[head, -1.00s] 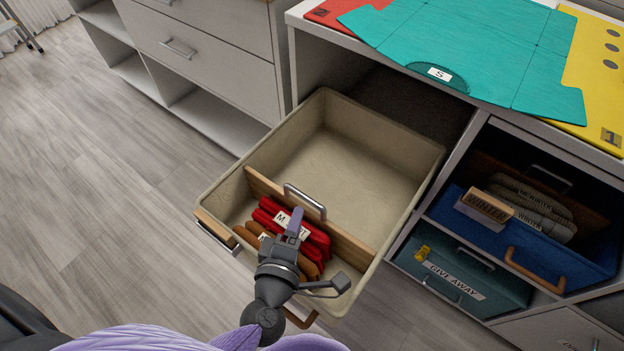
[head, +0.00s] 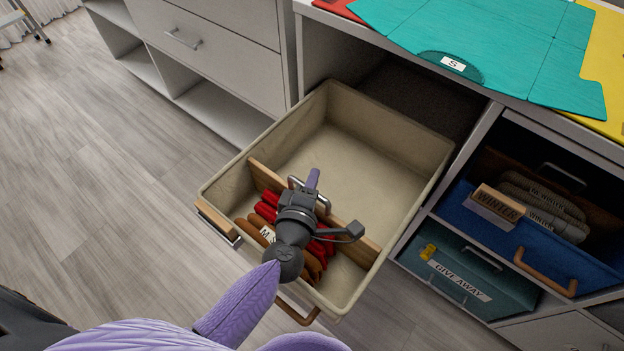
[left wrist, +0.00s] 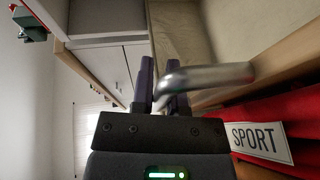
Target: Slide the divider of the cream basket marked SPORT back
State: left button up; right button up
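The cream basket (head: 405,130) is pulled out of its cubby. Its wooden divider (head: 353,236) stands across it near the front, with a metal handle on top; the divider also shows in the left wrist view (left wrist: 288,62). Red and brown folded items are in front of the divider, and a SPORT label (left wrist: 261,140) shows on red cloth in the left wrist view. My left gripper (head: 313,178) is at the divider's handle (left wrist: 208,75). Its fingers are apart, with the handle's bent end at them; a firm hold does not show. My right gripper is out of view.
A blue bin (head: 455,213) marked WINTER and a teal GIVE AWAY bin (head: 520,300) sit in cubbies at right. A teal folding board (head: 480,40) lies on the shelf top. The basket's rear compartment is empty. Open floor lies at left.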

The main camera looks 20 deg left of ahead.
pick_arm(q)
grip_shut()
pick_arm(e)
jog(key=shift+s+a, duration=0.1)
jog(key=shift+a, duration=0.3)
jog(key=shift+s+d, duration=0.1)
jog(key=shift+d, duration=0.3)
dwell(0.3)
